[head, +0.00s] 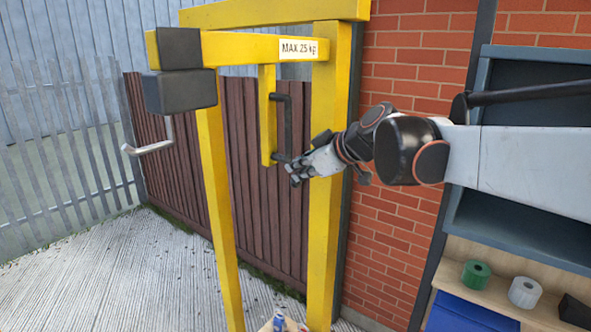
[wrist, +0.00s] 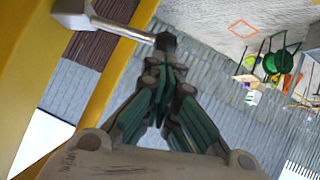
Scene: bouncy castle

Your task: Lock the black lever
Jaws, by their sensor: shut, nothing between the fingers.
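A black bracket-shaped lever or handle (head: 287,125) is on the short yellow upright of the frame in the head view, its long part roughly vertical. My gripper (head: 293,179) is beside its lower end, in front of the right yellow post. In the wrist view my gripper (wrist: 163,85) has its fingers together and empty. A grey metal rod with a dark tip (wrist: 166,42) sticks out from a pale block just beyond the fingertips. I cannot tell whether they touch, or whether this rod is part of the black lever.
The yellow frame (head: 326,240) carries a "MAX 25 kg" label, dark blocks (head: 180,92) and a metal hook (head: 150,148). A brick wall (head: 400,215) and blue shelving (head: 525,235) stand to the right. A brown fence (head: 250,200) is behind. Concrete floor at left is clear.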

